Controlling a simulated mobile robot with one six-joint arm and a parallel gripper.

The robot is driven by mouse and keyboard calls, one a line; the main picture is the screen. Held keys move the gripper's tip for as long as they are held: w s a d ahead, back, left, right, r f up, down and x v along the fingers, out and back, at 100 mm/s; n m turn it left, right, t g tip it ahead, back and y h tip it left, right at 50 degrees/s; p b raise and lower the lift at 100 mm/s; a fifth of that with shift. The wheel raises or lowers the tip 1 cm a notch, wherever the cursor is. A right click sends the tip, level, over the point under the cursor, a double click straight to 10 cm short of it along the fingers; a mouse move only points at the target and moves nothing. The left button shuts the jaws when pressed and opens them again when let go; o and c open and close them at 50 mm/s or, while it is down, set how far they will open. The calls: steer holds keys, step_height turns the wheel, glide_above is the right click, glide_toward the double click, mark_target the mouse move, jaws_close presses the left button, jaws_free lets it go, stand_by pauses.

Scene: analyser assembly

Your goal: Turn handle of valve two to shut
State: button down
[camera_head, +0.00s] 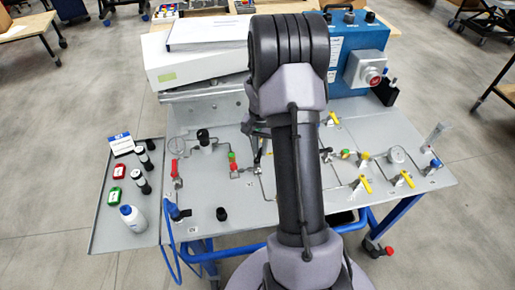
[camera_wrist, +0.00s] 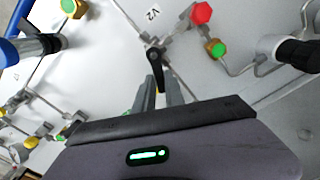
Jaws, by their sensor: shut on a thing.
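In the wrist view, the black lever handle (camera_wrist: 155,62) of a valve sits on the pale panel beside the printed label V2 (camera_wrist: 153,13). My gripper (camera_wrist: 161,88) is shut on this handle, with a finger on each side of its lower end. The handle points down the picture, toward my gripper's body. In the head view, my arm hides most of the valve and the gripper tips, so the handle's angle to its pipe is hard to tell there.
Near the handle are a red-capped fitting (camera_wrist: 201,13) and a green-capped brass fitting (camera_wrist: 216,48). A black-capped cylinder (camera_wrist: 297,52) stands at right. In the head view, yellow-handled valves (camera_head: 365,184) lie right of my arm, and a blue box (camera_head: 357,50) stands behind.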

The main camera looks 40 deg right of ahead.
steer(key=m, duration=0.1)
steer(key=s+m+b, duration=0.1)
steer(key=m, duration=0.1)
steer(key=shift+d+m, duration=0.2)
steer(key=shift+m, duration=0.1)
steer(key=m, duration=0.1)
steer(key=s+m, duration=0.1)
steer(key=shift+m+b, duration=0.4)
steer(key=m, duration=0.1)
steer(key=s+m+b, duration=0.1)
steer(key=m, duration=0.1)
steer(key=shift+s+a+m+b, duration=0.1)
steer(key=shift+s+m+b, duration=0.15)
steer(key=shift+m, duration=0.45)
steer(key=shift+s+a+m+b, duration=0.15)
steer(key=shift+m+b, duration=0.15)
steer(key=shift+m, duration=0.4)
steer(key=c, duration=1.4)
jaws_free()
